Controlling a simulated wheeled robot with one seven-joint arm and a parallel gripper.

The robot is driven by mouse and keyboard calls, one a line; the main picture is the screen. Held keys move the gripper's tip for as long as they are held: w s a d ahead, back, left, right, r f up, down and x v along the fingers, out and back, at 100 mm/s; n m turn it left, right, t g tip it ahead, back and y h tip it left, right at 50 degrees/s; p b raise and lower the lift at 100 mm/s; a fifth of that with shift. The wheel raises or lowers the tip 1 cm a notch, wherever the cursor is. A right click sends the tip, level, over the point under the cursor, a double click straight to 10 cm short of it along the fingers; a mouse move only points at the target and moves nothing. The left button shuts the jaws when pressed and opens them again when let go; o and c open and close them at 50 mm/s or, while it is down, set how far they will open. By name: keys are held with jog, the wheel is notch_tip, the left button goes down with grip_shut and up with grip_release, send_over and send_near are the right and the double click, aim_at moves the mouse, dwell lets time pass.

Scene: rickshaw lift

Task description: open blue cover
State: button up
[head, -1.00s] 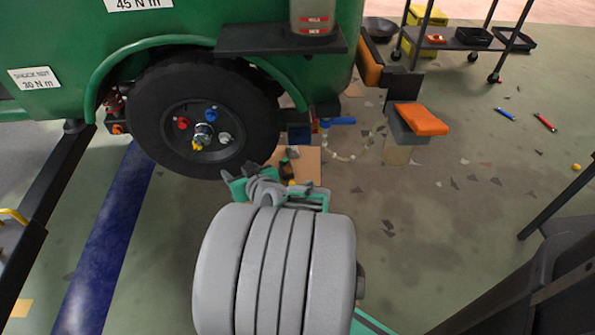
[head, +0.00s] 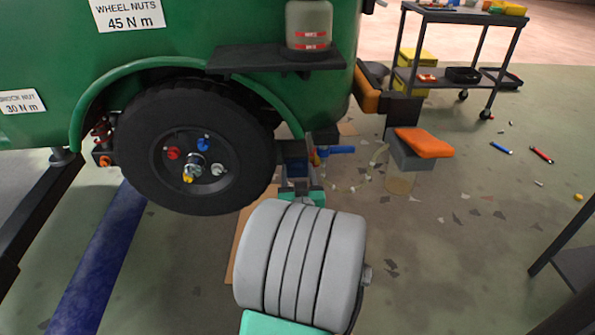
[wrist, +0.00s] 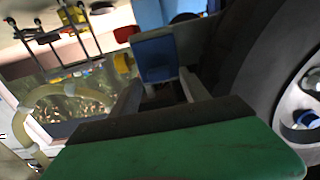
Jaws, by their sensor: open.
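A small dark blue cover (head: 297,169) shows low beside the wheel, under the cart's green body, in the head view. In the wrist view the blue cover (wrist: 157,58) is just ahead, between and beyond my fingers. My gripper (wrist: 160,88) is open, with its grey fingers on either side of the cover's lower part. I cannot tell whether they touch it. In the head view my arm hides most of the gripper, and only a bit of its green shows below the cover. The cover looks shut.
The black wheel (head: 194,150) stands close to the left of the cover. A blue handle (head: 336,150) and a pale hose (head: 377,158) are just right of it. A grey block with an orange pad (head: 424,142) stands farther right. A dark trolley (head: 462,45) is at the back right.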

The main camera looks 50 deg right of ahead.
jog(key=shift+w+d, duration=0.1)
jog(key=shift+w, duration=0.05)
jog(key=shift+c, duration=0.4)
grip_shut()
dwell(1.0)
